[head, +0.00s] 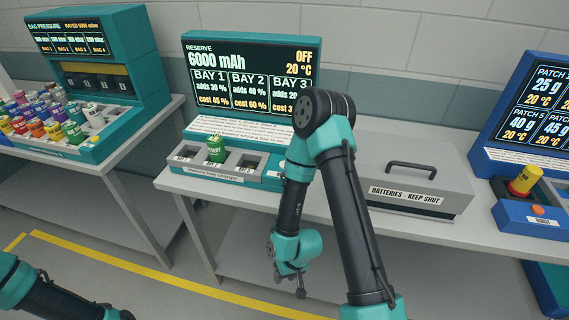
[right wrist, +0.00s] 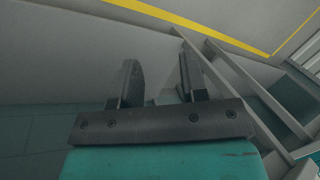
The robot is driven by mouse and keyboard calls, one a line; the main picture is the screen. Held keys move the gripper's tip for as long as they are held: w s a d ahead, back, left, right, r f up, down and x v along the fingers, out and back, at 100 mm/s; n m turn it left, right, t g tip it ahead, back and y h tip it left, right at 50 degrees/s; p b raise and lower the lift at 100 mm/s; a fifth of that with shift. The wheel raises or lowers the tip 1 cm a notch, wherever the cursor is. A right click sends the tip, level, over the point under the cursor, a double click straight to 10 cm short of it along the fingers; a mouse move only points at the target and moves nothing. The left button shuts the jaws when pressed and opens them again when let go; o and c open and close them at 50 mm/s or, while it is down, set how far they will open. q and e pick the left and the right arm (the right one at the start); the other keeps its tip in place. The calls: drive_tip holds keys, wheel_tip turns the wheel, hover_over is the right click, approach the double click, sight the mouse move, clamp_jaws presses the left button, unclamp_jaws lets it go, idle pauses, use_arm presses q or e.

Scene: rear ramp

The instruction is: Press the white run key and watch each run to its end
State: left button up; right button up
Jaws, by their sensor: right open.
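The teal console (head: 189,83) in the middle has a dark screen (head: 243,75) reading "RESERVE 6000 mAh", "OFF", "20 °C", with adds and cost figures for BAY 1, BAY 2 and BAY 3. The BAY 3 figures are partly covered by my right arm. A green can (head: 216,149) stands upright in the middle slot below the screen; the slots on either side look empty.
A grey box (head: 428,176) marked "BATTERIES - KEEP SHUT" stands right of the console. A blue station (head: 482,150) with a red-and-yellow knob (head: 524,181) is at far right. A teal bag-pressure station (head: 150,75) with several coloured cans is at left. A yellow line (head: 150,275) crosses the floor.

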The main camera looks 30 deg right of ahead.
drive_tip(key=shift+c, duration=0.4)
clamp_jaws()
idle(1.2)
